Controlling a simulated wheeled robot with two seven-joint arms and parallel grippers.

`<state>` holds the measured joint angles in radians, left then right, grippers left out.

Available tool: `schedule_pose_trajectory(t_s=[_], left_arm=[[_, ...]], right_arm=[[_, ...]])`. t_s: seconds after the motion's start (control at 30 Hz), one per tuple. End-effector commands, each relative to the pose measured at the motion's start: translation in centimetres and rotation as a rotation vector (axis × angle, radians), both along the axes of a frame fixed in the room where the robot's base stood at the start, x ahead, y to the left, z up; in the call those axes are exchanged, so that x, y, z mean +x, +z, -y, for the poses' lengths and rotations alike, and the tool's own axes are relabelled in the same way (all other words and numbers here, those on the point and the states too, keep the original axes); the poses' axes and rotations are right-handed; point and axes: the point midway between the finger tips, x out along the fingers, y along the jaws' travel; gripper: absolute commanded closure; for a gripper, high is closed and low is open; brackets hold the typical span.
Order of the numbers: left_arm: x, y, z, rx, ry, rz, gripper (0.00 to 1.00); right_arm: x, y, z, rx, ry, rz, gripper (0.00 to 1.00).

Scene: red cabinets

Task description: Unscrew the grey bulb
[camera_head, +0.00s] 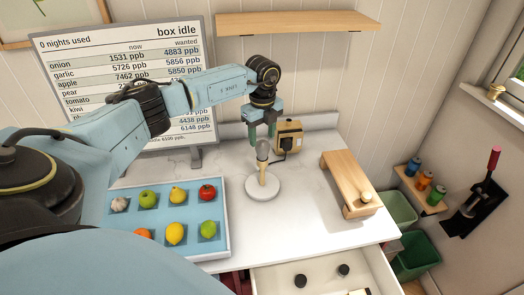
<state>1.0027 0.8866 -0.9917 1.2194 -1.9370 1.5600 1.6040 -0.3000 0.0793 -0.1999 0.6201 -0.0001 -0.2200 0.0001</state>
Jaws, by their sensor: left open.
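The grey bulb (263,151) stands upright on top of a small lamp with a tan stem and a round white base (264,187), on the white counter. My left gripper (262,139) points down right at the bulb, with its fingers open around or just above the bulb's top. I cannot tell whether the fingers touch the glass. My right gripper does not show.
A tan box with a dark socket (289,138) stands close behind the lamp. A wooden stand (345,178) with a pale round knob is to the right. A blue tray (222,222) of produce is at front left. An open drawer (318,280) sticks out below the counter.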

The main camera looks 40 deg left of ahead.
Motion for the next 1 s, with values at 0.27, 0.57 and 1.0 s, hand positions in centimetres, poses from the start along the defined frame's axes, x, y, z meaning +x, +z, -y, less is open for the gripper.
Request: schedule_pose_trajectory(t_s=[0.27,0.57,1.0], left_arm=[[0.0,0.0,0.0,-0.001,-0.165,0.002,0.48],[0.0,0.0,0.0,0.001,-0.483,0.0,0.48],[0.0,0.0,0.0,-0.001,-0.854,0.001,0.48]], right_arm=[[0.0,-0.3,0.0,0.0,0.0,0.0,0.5],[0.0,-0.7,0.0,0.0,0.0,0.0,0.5],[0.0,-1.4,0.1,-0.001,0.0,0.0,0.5]])
